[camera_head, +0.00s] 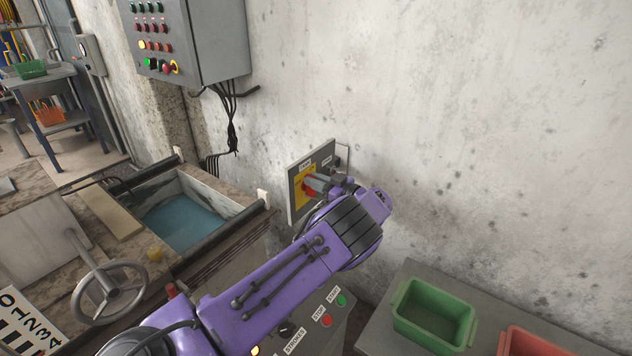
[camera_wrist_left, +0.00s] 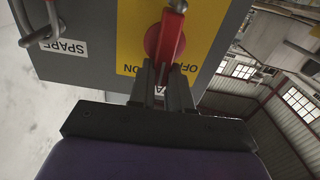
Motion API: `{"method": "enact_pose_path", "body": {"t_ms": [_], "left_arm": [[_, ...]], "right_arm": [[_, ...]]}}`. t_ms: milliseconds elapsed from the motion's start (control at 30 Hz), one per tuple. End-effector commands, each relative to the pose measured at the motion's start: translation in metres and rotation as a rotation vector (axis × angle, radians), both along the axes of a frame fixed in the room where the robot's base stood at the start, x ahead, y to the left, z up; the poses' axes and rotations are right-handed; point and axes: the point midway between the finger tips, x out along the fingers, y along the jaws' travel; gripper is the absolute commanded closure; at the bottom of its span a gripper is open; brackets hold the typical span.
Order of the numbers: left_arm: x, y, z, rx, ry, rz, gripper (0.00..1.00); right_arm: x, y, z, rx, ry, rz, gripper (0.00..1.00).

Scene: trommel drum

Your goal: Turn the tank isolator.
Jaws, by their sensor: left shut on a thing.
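The tank isolator is a grey wall panel (camera_head: 293,194) with a yellow plate (camera_head: 301,193) and a red rotary handle (camera_head: 310,187). In the left wrist view the red handle (camera_wrist_left: 164,40) stands in front of the yellow plate (camera_wrist_left: 205,25), and the word OFF shows on that plate. My left gripper (camera_head: 318,184) is at the isolator with its fingers shut on the red handle; in the left wrist view the dark fingers (camera_wrist_left: 163,78) close on the handle's lower end. The fingers hide part of the handle and labels. My right gripper is not in view.
A SPARE label (camera_wrist_left: 68,47) and metal shackle (camera_wrist_left: 40,25) sit beside the isolator. A control cabinet (camera_head: 222,40) hangs up left. A water tank (camera_head: 185,222) and handwheel (camera_head: 110,290) lie left. A green bin (camera_head: 432,315) stands on a bench at right.

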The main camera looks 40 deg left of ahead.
Motion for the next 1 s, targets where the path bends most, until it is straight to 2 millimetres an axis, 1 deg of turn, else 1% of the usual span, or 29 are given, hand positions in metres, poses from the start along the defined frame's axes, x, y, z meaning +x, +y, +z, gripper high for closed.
{"method": "enact_pose_path", "body": {"t_ms": [267, 1000], "left_arm": [[-0.004, 0.001, 0.0, 0.02, -0.16, 0.0, 1.0], [-0.02, 0.0, -0.011, 0.098, -0.853, 0.0, 1.0]], "right_arm": [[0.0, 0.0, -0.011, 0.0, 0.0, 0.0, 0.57], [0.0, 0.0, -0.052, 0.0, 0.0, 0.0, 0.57]]}}
